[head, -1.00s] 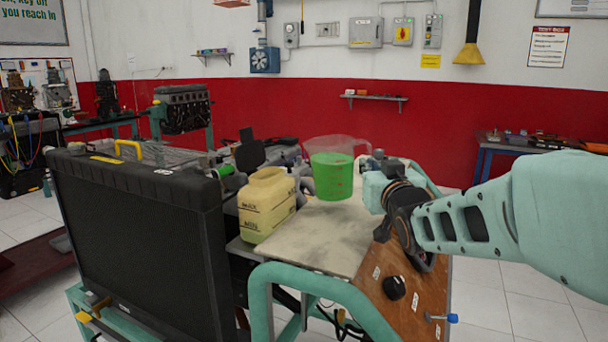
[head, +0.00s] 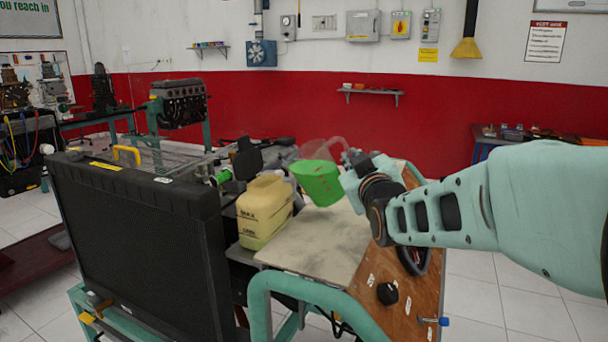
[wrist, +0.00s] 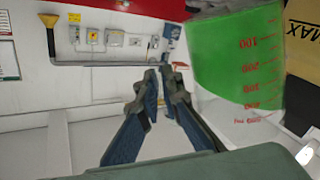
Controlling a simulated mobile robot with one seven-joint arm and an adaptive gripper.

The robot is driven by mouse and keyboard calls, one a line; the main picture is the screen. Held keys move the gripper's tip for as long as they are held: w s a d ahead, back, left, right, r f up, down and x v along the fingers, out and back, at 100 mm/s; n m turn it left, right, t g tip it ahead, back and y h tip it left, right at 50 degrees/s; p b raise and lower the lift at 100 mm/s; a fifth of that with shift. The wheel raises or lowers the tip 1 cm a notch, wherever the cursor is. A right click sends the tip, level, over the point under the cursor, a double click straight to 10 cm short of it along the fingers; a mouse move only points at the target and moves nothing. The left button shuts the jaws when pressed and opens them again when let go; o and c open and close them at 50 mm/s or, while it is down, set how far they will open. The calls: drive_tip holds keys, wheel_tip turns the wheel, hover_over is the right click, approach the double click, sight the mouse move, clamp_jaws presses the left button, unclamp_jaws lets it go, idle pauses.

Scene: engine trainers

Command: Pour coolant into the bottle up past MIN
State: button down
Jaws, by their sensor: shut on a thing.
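No stream of liquid shows. In the wrist view the jug (wrist: 235,60) has red graduations, and part of the bottle (wrist: 302,35) shows at the upper right.
A large black radiator (head: 135,240) stands left of the bottle. A flat pale board (head: 315,245) lies below the jug and is clear. A wooden panel (head: 408,275) with a black knob slopes at the front right, edged by a teal tube frame (head: 300,280).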

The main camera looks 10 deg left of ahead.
sight(327, 142)
drive_tip(key=shift+s+a+r+n+p, duration=0.1)
drive_tip(key=shift+a+r+n+p, duration=0.3)
drive_tip(key=shift+r+p, duration=0.3)
drive_tip(key=shift+s+a+r+n+p, duration=0.1)
drive_tip(key=shift+a+r+n+p, duration=0.35)
drive_tip(key=shift+p, duration=0.3)
drive_tip(key=shift+s+a+r+n+p, duration=0.1)
drive_tip(key=shift+a+r+n+p, duration=0.5)
drive_tip(key=shift+p, duration=0.85)
drive_tip(key=shift+a+r+n+p, duration=0.15)
drive_tip(key=shift+r+n+p, duration=0.5)
drive_tip(key=shift+r+p, duration=0.6)
drive_tip(key=shift+a+p, duration=0.2)
drive_tip(key=shift+p, duration=0.1)
drive_tip(key=shift+a, duration=0.2)
drive_tip(key=shift+a+r+n+p, duration=0.35)
drive_tip(key=shift+r+n+p, duration=0.15)
drive_tip(key=shift+p, duration=0.55)
drive_tip(key=shift+s+a+r+n+p, duration=0.15)
drive_tip(key=shift+a+r+n+p, duration=0.15)
drive_tip(key=shift+p, duration=0.45)
drive_tip(key=shift+s+a+r+n+p, duration=0.15)
drive_tip(key=shift+r+n+p, duration=0.25)
drive_tip(key=shift+p, duration=0.35)
drive_tip(key=shift+w+a+r+n+p, duration=0.1)
drive_tip(key=shift+w+a+n+p, duration=0.1)
drive_tip(key=shift+a+n+p, duration=0.45)
